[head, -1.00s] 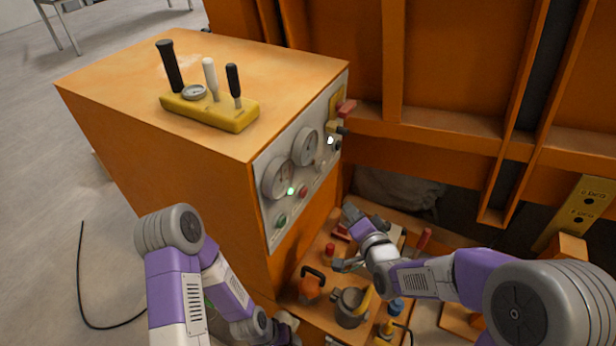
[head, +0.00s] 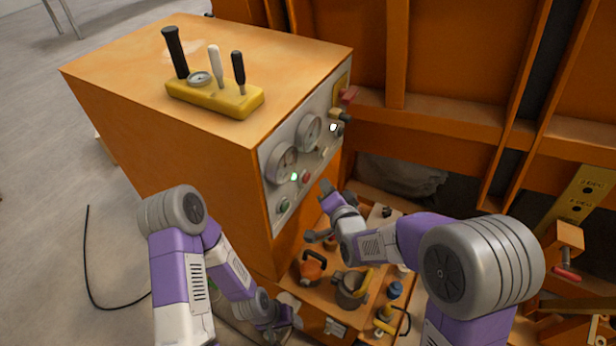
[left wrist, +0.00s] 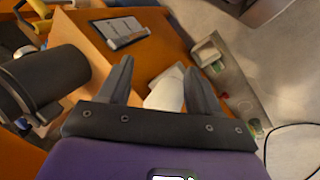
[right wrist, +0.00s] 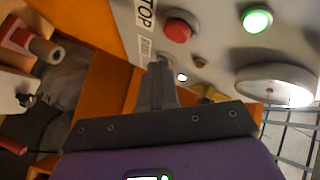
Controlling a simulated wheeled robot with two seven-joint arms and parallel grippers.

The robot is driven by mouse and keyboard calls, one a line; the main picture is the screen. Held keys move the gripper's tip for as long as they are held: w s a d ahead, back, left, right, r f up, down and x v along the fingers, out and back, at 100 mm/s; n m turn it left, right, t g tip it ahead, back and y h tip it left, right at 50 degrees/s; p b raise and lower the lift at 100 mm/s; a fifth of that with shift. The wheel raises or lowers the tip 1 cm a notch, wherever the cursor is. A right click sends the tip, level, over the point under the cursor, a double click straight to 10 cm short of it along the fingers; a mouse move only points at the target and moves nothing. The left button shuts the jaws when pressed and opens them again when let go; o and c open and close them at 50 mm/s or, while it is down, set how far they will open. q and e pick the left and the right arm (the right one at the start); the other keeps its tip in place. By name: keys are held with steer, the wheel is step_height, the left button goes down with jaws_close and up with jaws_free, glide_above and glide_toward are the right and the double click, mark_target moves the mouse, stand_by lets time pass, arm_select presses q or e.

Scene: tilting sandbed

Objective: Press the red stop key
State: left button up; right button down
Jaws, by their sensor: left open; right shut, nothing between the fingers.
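The red stop key (head: 305,178) is a round button on the grey control panel (head: 275,169), close to a lit green lamp (head: 294,176). In the right wrist view the red stop key (right wrist: 179,28) is near the top, beside a label reading STOP. My right gripper (head: 325,188) is shut and empty, in front of the panel and to the right of the key. Its fingertips (right wrist: 160,66) appear below the key and do not overlap it in the right wrist view. My left gripper (head: 288,317) is open and empty, low beside the cabinet's base; its open fingers (left wrist: 158,67) show in the left wrist view.
The orange cabinet (head: 165,130) carries a yellow lever block (head: 215,97). Gauges (head: 282,163) sit above the key. A lower shelf holds an orange-handled item (head: 312,266) and a grey pot (head: 349,290). Orange beams (head: 430,120) stand at the right.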

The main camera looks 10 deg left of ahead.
steer(key=shift+w+a, duration=0.3)
steer(key=shift+a, duration=0.4)
steer(key=shift+a+f, duration=0.1)
stand_by(1.5)
steer(key=shift+w+a+b, duration=0.15)
steer(key=shift+a+b, duration=0.15)
steer(key=shift+b, duration=0.1)
steer(key=shift+w+a, duration=0.2)
steer(key=shift+a, duration=0.25)
stand_by(0.6)
steer(key=shift+d+b, duration=0.15)
steer(key=shift+b, duration=0.15)
steer(key=shift+s+d+b, duration=0.35)
steer(key=shift+d+b, duration=0.05)
steer(key=shift+d, duration=0.25)
